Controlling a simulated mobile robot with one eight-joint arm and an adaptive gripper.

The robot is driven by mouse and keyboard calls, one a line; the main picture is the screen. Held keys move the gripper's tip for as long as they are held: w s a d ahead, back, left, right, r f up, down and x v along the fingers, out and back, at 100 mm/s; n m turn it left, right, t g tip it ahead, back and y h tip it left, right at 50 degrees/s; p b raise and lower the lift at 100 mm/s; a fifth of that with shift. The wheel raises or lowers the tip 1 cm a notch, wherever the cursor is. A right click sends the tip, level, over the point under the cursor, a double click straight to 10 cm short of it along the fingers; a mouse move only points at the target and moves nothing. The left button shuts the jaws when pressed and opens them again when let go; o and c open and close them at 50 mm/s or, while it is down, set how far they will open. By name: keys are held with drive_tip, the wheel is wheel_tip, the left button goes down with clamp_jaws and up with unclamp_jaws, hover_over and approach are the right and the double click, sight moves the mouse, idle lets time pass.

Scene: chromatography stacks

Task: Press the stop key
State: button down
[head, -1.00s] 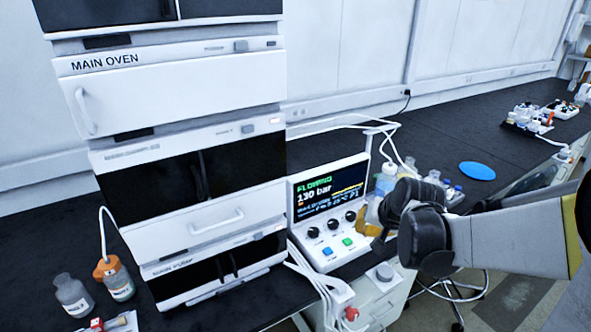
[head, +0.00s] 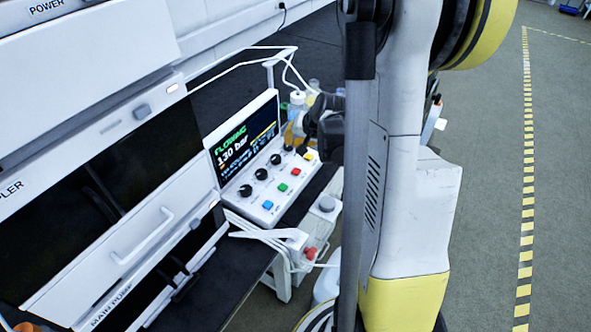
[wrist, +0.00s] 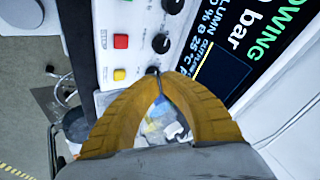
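The control unit (head: 240,165) has a tilted screen reading FLOWING and 130 bar, with black knobs and a row of coloured keys below. The red key (head: 296,171) lies between the green key (head: 283,187) and the yellow key (head: 308,155); the blue key (head: 267,204) is at the near end. In the wrist view the red key (wrist: 121,41) and yellow key (wrist: 119,74) show left of my gripper (wrist: 158,74). Its orange fingers meet at the tips, empty, by the panel's far end. My gripper (head: 293,134) is partly hidden in the head view.
My arm blocks much of the right side; open floor (head: 490,200) lies beyond.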

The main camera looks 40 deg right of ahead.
drive_tip(key=b, duration=0.7)
approach(290, 167)
drive_tip(key=shift+w+r+x, duration=0.15)
drive_tip(key=shift+x, duration=1.05)
drive_tip(key=shift+w+r+x, duration=0.1)
drive_tip(key=shift+w+x, duration=0.1)
drive_tip(key=shift+x, duration=1.05)
drive_tip(key=shift+f+b, duration=0.4)
drive_tip(key=shift+f+b, duration=0.4)
drive_tip(key=shift+f, duration=0.1)
drive_tip(key=shift+r, duration=0.1)
drive_tip(key=shift+r+p, duration=0.7)
drive_tip(key=shift+r, duration=0.15)
drive_tip(key=shift+r+p, duration=1.85)
drive_tip(key=shift+r, duration=0.7)
